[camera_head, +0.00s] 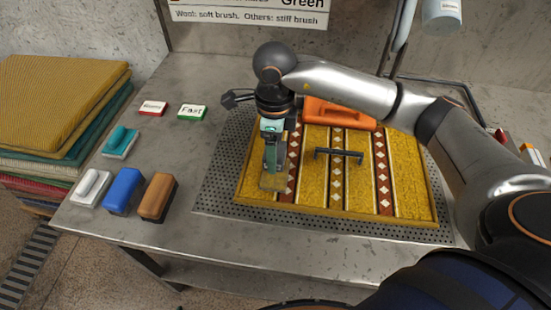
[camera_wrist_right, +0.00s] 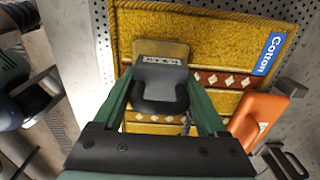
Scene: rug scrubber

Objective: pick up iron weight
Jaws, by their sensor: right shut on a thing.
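The iron weight (camera_wrist_right: 158,84) is a dark block with a small pale label on top, seen in the right wrist view. My right gripper (camera_wrist_right: 165,98) has its green fingers on both sides of it and is shut on it. In the head view the right gripper (camera_head: 271,158) points down over the left part of the yellow patterned rug (camera_head: 320,192). A tan patch (camera_head: 273,182) shows just below it. I cannot tell whether the weight touches the rug. My left gripper is not in view.
An orange tool (camera_head: 340,112) and a black bar handle (camera_head: 338,154) are on the rug. A perforated plate (camera_head: 217,180) lies under it. Several brushes and blocks, including a blue one (camera_head: 123,190), stand left. Folded rugs (camera_head: 62,100) are stacked far left.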

